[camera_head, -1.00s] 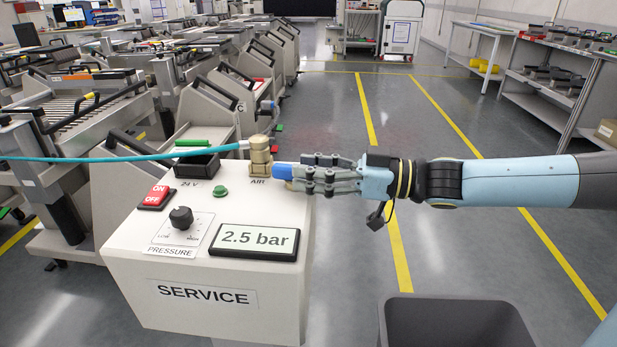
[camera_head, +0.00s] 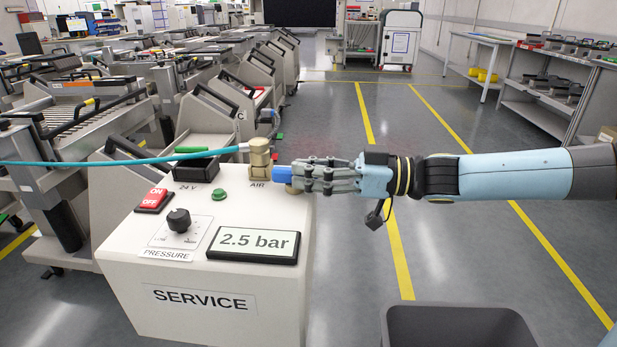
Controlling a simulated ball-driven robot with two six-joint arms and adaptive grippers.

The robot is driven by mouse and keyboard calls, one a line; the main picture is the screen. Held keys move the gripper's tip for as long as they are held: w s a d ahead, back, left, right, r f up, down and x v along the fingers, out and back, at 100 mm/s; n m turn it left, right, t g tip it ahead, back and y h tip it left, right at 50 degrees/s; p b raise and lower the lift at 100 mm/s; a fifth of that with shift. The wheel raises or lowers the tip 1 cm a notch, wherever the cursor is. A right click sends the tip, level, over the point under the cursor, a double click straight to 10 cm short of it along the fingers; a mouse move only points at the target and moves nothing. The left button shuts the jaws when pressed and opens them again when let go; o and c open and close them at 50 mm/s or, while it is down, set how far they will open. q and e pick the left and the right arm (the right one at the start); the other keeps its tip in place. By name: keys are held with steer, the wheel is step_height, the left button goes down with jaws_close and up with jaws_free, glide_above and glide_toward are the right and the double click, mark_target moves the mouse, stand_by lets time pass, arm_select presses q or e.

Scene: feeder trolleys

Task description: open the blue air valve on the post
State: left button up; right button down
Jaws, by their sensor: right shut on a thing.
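The service post (camera_head: 120,245) stands front left, with a sloped white top. At its back right edge is a brass air fitting (camera_head: 260,155) above the label AIR, with a teal hose (camera_head: 120,160) running into it from the left. The blue air valve (camera_head: 283,174) sticks out to the right of the fitting, partly hidden by fingers. My right gripper (camera_head: 300,177) comes in from the right and is shut on the blue valve. The display (camera_head: 253,243) reads 2.5 bar. My left gripper is not in view.
The post top also carries a red ON/OFF switch (camera_head: 153,200), a black pressure knob (camera_head: 179,220), a green button (camera_head: 219,194) and a black 24 V socket (camera_head: 197,168). A dark grey bin (camera_head: 455,310) stands front right. Feeder trolleys fill the left; the marked aisle is clear.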

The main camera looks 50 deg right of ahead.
steer(key=shift+f+n+g+y, duration=0.1)
steer(key=shift+n+g+y, duration=0.2)
steer(key=shift+g+y, duration=0.15)
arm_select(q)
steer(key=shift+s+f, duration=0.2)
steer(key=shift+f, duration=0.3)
arm_select(e)
steer(key=c, duration=1.2)
jaws_free()
steer(key=v, duration=1.2)
steer(key=shift+s+a, duration=0.1)
